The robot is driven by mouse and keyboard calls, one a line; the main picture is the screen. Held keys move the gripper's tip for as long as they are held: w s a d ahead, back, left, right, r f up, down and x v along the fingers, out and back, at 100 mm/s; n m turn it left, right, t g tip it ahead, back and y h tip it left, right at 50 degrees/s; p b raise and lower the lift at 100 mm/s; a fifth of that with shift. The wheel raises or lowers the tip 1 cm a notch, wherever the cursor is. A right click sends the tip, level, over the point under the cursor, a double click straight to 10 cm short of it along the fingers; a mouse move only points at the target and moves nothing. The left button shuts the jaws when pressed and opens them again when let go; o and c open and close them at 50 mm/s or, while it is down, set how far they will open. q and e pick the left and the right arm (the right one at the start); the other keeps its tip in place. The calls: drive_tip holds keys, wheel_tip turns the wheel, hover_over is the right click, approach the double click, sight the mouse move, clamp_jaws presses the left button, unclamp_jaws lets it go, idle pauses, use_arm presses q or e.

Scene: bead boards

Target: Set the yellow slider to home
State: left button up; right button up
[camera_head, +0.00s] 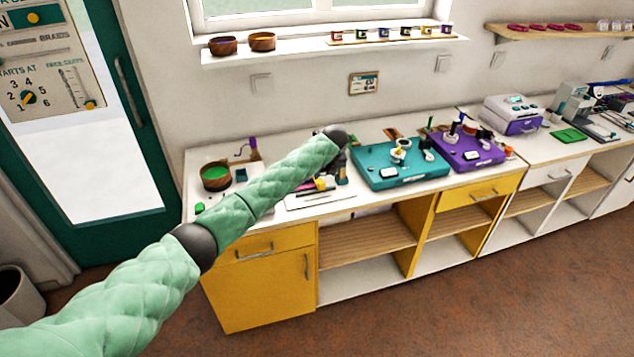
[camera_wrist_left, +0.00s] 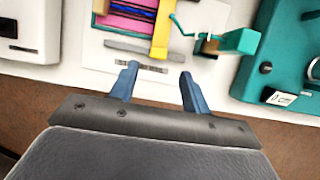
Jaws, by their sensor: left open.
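The yellow slider (camera_wrist_left: 161,32) is a yellow bar near the top of the left wrist view. It stands beside a pink and purple panel (camera_wrist_left: 124,18) on a white board (camera_wrist_left: 93,50). In the head view, the white board (camera_head: 304,202) lies near the counter's front edge, partly behind my left arm. My left gripper (camera_wrist_left: 156,72) shows its two blue fingers apart, with nothing between them. The fingertips are below the slider in the left wrist view, apart from it in the picture; their height over the board is unclear. My right gripper is in neither view.
A teal crank-like part (camera_wrist_left: 238,41) is right of the slider. A teal board (camera_head: 372,181) and a purple board (camera_head: 466,158) stand further right on the counter. A wooden bowl (camera_head: 215,178) with green contents is at the left end.

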sight(322, 183)
use_arm(q)
drive_tip(key=shift+p+x, duration=1.15)
drive_tip(key=shift+x, duration=2.5)
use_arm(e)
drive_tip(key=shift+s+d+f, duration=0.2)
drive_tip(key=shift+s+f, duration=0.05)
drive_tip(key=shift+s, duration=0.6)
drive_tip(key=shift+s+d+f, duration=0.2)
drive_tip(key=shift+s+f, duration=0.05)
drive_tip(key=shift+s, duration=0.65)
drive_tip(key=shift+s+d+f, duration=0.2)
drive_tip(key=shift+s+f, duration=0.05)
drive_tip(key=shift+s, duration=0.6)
use_arm(q)
drive_tip(key=shift+s+a, duration=0.1)
